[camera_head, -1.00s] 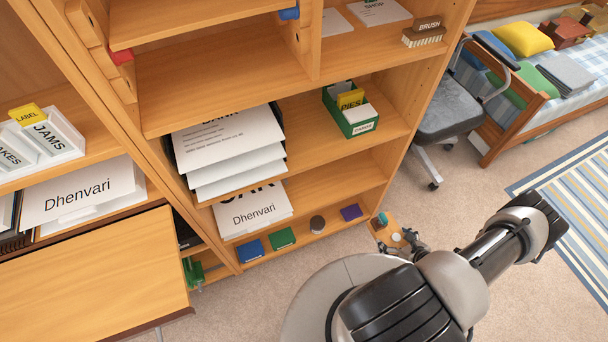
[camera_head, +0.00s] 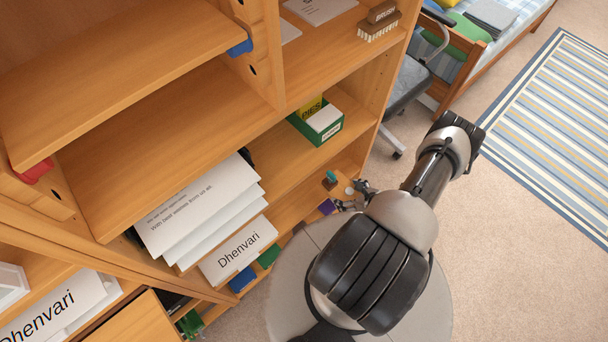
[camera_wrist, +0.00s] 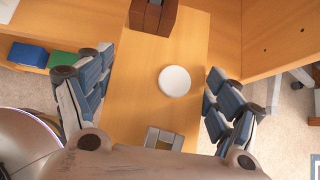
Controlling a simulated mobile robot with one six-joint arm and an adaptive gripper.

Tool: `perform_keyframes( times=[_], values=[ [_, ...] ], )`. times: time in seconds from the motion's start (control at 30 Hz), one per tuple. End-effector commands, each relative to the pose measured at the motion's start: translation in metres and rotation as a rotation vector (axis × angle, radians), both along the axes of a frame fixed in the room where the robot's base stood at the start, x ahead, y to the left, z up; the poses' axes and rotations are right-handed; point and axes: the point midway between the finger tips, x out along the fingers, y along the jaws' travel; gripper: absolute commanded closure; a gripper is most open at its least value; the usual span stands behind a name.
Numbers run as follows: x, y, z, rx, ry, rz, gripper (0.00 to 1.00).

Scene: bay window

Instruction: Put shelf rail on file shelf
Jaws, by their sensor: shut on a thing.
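In the wrist view a flat wooden board (camera_wrist: 138,100), which I take to be the shelf rail, lies between the blue-padded fingers of my gripper (camera_wrist: 158,65). The gripper is shut on its two long edges. A white disc (camera_wrist: 174,81), a brown block (camera_wrist: 153,17) and a grey frame (camera_wrist: 163,140) are on the board. In the head view my gripper (camera_head: 356,194) is low at the right end of the wooden bookcase, and the board is hardly visible. A bookcase shelf (camera_head: 272,158) holds paper stacks; I cannot tell which level is the file shelf.
A green card box (camera_head: 316,120) stands on a shelf above my gripper. Blue (camera_head: 242,279) and green (camera_head: 269,256) boxes and a purple one (camera_head: 327,206) are on the bottom shelf. A chair (camera_head: 407,82) and bed are behind. Carpet at right is clear.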

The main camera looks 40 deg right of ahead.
Motion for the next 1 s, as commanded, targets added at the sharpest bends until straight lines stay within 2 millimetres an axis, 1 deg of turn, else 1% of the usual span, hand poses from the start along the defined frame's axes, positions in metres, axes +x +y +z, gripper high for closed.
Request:
perform_keyframes(
  times=[0.03, 0.1, 0.5, 0.6, 0.8, 0.93, 1.0],
  values=[
    [0.014, 0.002, 0.000, -0.003, -0.004, 0.009, 0.80],
    [0.030, 0.003, 0.000, -0.003, -0.005, 0.009, 0.80],
    [0.123, 0.010, 0.000, -0.004, -0.006, 0.006, 0.80],
    [0.141, 0.011, 0.000, -0.004, -0.006, 0.004, 0.80],
    [0.167, 0.012, 0.001, -0.003, -0.006, 0.002, 0.80],
    [0.179, 0.014, 0.001, -0.002, -0.006, 0.003, 0.80],
    [0.177, 0.013, -0.009, 0.000, -0.005, -0.001, 0.80]
  ],
)
